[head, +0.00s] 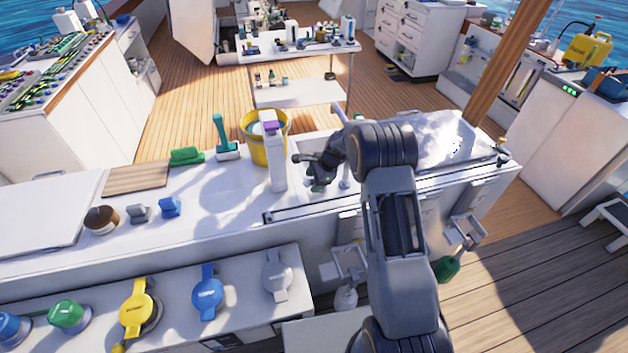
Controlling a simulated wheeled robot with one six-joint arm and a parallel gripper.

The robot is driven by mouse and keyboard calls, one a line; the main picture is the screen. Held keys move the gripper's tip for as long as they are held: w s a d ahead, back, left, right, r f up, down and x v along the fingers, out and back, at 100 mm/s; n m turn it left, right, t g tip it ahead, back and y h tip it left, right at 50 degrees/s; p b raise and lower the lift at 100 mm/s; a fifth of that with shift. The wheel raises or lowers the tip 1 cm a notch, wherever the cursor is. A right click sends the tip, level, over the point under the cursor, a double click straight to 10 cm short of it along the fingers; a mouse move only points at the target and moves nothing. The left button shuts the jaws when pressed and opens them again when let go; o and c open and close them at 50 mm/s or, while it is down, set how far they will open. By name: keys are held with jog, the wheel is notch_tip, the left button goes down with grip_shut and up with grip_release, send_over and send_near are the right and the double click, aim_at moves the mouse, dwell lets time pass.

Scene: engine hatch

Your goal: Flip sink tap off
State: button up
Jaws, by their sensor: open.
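A pale metal tap (339,112) rises at the back of the sink (309,144) in the white counter, partly hidden by my arm. A short silver post (345,182) stands in front of it, just right of my gripper; I cannot tell if it is part of the tap. My gripper (305,171) is open over the sink area and points left. I see nothing held in it. The tap's handle and its on or off position cannot be made out.
A white bottle with a purple cap (273,158) stands close left of my gripper, with a yellow bucket (254,146) behind it. A shiny metal surface (440,140) is on the right.

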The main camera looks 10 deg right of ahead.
jog(key=b+v, duration=0.1)
jog(key=v, duration=1.2)
jog(key=shift+d+r, duration=0.2)
jog(key=shift+r, duration=0.15)
jog(key=s+a+r+n+h, duration=0.2)
jog(key=s+r+n, duration=0.65)
jog(key=s, duration=0.55)
jog(key=s+n+t+h, duration=0.2)
jog(key=s+n, duration=0.6)
jog(key=s, duration=0.6)
jog(key=shift+d+f+h, duration=0.15)
jog(key=shift+h, duration=0.15)
jog(key=shift+s, duration=0.1)
